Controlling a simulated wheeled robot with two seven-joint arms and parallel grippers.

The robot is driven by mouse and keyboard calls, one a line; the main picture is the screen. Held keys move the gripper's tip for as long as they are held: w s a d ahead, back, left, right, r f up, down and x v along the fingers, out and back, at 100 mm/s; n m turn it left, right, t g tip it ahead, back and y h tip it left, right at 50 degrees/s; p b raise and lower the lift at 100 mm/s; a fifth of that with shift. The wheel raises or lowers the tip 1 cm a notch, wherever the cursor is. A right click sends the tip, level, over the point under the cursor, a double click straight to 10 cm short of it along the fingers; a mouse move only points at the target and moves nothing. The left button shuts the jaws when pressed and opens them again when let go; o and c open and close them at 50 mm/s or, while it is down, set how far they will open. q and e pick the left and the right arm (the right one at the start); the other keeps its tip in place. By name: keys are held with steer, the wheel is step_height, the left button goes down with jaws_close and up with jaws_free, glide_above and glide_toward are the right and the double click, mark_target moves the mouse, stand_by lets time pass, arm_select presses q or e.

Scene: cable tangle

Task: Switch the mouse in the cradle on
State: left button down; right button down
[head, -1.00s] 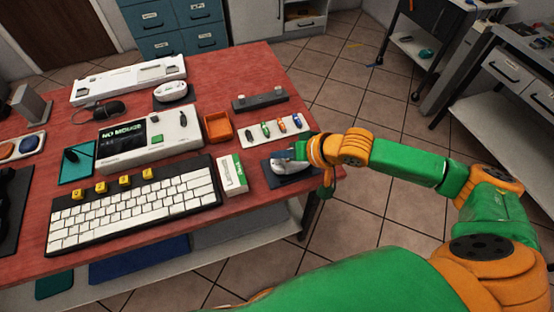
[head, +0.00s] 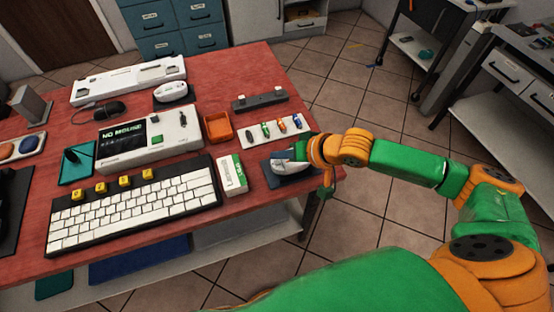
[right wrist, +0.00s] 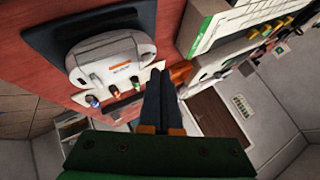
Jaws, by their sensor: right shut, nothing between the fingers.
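A white and grey mouse (head: 284,167) lies in a dark cradle (head: 300,178) at the right front edge of the red table. In the right wrist view the mouse (right wrist: 112,52) shows an orange label and small dark details on its near end, and the dark cradle plate (right wrist: 45,27) spreads around it. My right gripper (head: 303,149) is just at the mouse's right side. In the right wrist view its fingers (right wrist: 165,80) are shut and empty beside the mouse; contact cannot be told. A display box (head: 150,138) reads "NO MOUSE". My left gripper is not in view.
A white strip with coloured plugs (head: 275,128) lies just behind the cradle. A white and green box (head: 232,174) stands to its left, beside the keyboard (head: 135,205). An orange tray (head: 218,127), another white mouse (head: 171,91) and a black mouse (head: 109,108) lie farther back.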

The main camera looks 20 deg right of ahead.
mark_target(281, 166)
stand_by(0.4)
steer(key=shift+f, duration=0.45)
steer(key=shift+f, duration=0.4)
stand_by(0.3)
steer(key=shift+r+p, duration=0.9)
steer(key=shift+p, duration=0.25)
step_height(281, 166, up, 6)
steer(key=p, duration=0.7)
steer(key=shift+p, duration=0.3)
